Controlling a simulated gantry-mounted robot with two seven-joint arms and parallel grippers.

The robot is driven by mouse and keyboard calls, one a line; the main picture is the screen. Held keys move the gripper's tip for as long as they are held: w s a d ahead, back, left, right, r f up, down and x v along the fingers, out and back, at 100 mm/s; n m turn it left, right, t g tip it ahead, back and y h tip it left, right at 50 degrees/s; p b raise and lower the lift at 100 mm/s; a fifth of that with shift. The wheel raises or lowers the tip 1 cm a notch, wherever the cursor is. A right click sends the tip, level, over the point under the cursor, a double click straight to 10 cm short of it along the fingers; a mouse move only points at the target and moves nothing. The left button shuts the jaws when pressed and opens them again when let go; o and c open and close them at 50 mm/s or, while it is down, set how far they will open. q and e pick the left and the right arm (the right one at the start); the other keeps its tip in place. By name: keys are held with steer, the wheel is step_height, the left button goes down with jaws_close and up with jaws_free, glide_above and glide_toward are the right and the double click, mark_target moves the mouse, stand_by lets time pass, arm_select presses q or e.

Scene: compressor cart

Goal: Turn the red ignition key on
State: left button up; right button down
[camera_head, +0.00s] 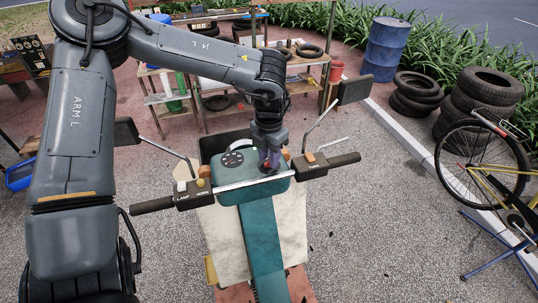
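The cart's teal console (255,190) sits in the middle, with a dark round gauge (232,158) on its left half. My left gripper (270,160) reaches down from above onto the console's right half, beside the gauge. A small red piece (267,168), apparently the ignition key, shows at its fingertips. The fingers hide most of it, so I cannot tell whether they grip it or how the key is turned. My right gripper is out of view.
A handlebar crosses the console, with a lamp and horn switch box (193,193) left and another box (310,166) right. Mirrors (355,89) stick up on both sides. Behind are workbenches, a blue barrel (385,50) and stacked tires (480,95); a bicycle (485,160) stands right.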

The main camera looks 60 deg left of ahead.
arm_select(q)
step_height(320, 180, up, 11)
steer(key=p, duration=0.7)
steer(key=shift+f+p, duration=0.15)
steer(key=shift+p, duration=0.25)
